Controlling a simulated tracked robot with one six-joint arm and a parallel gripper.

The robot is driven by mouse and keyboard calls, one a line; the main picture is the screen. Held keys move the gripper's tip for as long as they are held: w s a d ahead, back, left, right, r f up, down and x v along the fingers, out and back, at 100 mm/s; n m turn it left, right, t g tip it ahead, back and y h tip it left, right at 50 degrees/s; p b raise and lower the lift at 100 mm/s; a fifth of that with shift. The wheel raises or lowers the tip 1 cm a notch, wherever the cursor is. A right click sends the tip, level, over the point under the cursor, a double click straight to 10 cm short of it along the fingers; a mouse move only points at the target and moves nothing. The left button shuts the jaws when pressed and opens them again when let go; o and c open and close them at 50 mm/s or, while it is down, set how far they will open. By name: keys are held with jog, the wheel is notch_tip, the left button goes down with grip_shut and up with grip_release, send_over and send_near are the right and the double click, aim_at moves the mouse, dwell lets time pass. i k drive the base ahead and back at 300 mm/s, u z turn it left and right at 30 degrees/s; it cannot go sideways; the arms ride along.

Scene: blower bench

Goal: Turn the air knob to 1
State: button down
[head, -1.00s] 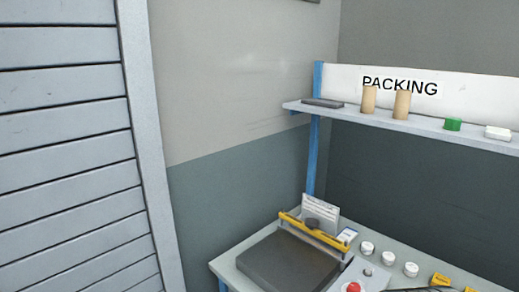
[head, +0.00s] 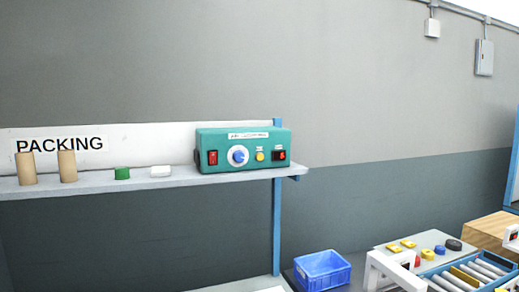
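A teal control box (head: 243,170) stands at the right end of the wall shelf in the head view. A round blue and white knob (head: 238,156) sits on its front, left of the middle. A red switch (head: 213,157) is to the left of the knob. A yellow button (head: 260,156) and a dark switch with a red part (head: 280,155) are to the right. The labels and the knob's setting are too small to read. My gripper is not in view.
The shelf (head: 110,184) also holds two tan cylinders (head: 68,166), a green piece (head: 122,173) and a white block (head: 161,171). A blue bin (head: 322,271) and a roller conveyor (head: 465,275) are at lower right. A blue post (head: 276,225) supports the shelf.

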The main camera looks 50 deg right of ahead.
aim_at(238, 156)
jog(key=z, duration=1)
